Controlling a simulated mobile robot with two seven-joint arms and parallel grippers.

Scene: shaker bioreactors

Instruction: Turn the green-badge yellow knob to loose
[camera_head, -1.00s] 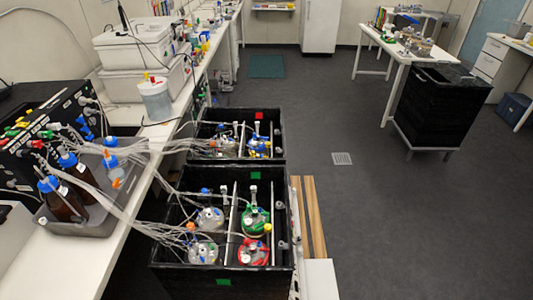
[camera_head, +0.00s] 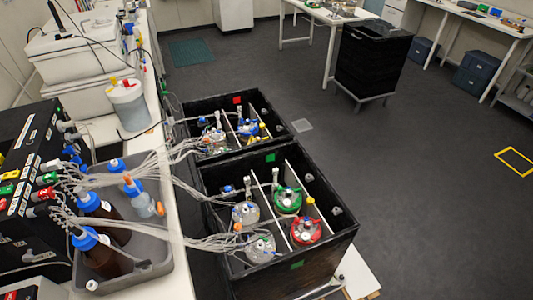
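The near black box (camera_head: 341,240) carries green square badges, one on its far rim (camera_head: 270,157) and one on its front rim (camera_head: 297,264). Inside it, a small yellow knob (camera_head: 310,201) sits toward the right, near the vessel with the green lid (camera_head: 288,198) and the one with the red lid (camera_head: 306,230). Whether the knob is tight or loose is too small to tell. A blue knob (camera_head: 228,188) and an orange knob (camera_head: 238,227) show on the left side of the same box. Neither of my grippers is in view.
A second black box (camera_head: 180,106) with a red badge (camera_head: 237,100) adjoins behind. Tubes run from both boxes to the bench on the left, where bottles stand in a grey tray (camera_head: 150,270). A black bin (camera_head: 372,60) stands farther back.

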